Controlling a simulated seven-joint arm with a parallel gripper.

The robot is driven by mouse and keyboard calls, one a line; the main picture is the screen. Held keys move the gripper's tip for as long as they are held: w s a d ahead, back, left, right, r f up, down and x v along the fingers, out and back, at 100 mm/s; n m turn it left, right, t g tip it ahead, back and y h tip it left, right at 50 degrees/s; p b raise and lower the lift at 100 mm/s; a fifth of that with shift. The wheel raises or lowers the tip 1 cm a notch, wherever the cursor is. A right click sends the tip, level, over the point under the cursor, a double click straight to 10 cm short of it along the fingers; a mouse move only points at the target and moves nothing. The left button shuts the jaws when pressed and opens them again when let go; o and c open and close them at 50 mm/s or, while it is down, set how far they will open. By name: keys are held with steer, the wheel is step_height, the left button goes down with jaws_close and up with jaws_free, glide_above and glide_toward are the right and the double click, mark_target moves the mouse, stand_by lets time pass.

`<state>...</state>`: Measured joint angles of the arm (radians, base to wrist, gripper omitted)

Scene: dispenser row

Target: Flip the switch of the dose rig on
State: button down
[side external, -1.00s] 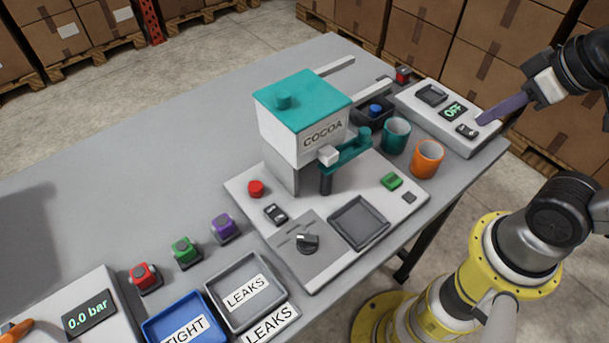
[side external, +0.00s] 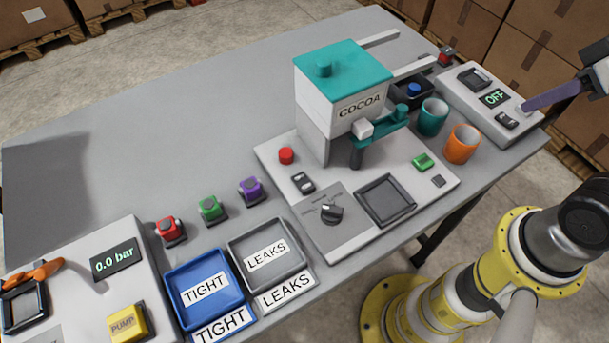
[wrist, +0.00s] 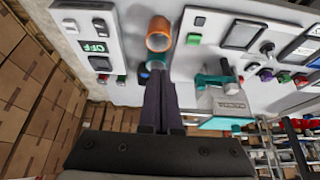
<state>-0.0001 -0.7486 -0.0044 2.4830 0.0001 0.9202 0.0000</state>
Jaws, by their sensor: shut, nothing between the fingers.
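A white unit (side external: 480,90) at the back right has a small display (side external: 495,98) reading OFF and a dark rocker switch (side external: 507,120) beside it. In the wrist view my fingertips (wrist: 160,78) overlap the teal mug. The cocoa dispenser (side external: 342,100) stands on a base with another rocker (side external: 303,182) and a knob (side external: 331,213).
A teal mug (side external: 432,117) and an orange mug (side external: 462,143) stand between dispenser and OFF unit. A dark bin (side external: 411,93) sits behind them. A blue tray (side external: 205,288), a grey tray (side external: 267,252) and a pressure unit (side external: 75,270) are at front left. The back-left table is clear.

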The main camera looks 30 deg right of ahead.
steer(key=w+a+r+n+g+y, duration=0.1)
steer(key=w+a+r+n+g, duration=0.1)
steer(key=w+a+r+n, duration=0.8)
steer(key=w+a+n+g, duration=0.1)
steer(key=w+a+n, duration=0.1)
steer(key=a+n, duration=0.2)
steer(key=w+a+f+n+g, duration=0.1)
steer(key=w+a+n, duration=0.1)
steer(key=n, duration=0.6)
steer(key=w+a+f+n+g, duration=0.1)
steer(key=w+a+n, duration=0.1)
steer(key=a+n, duration=0.3)
steer(key=shift+w+a+n+g, duration=0.25)
steer(key=shift+a+n+g, duration=0.05)
steer(key=shift+n+g, duration=0.1)
steer(key=a+f+n+g+h, duration=0.1)
steer(key=a+f+n, duration=0.3)
steer(key=a+n, duration=0.45)
glide_above(307, 187)
steer(key=w, duration=0.2)
step_height(307, 187, down, 5)
steer(key=shift+w+f, duration=0.15)
steer(key=shift+f, duration=0.2)
steer(key=f, duration=0.4)
steer(key=s+f, duration=0.1)
steer(key=f, duration=0.4)
steer(key=s+f, duration=0.1)
steer(key=f, duration=0.4)
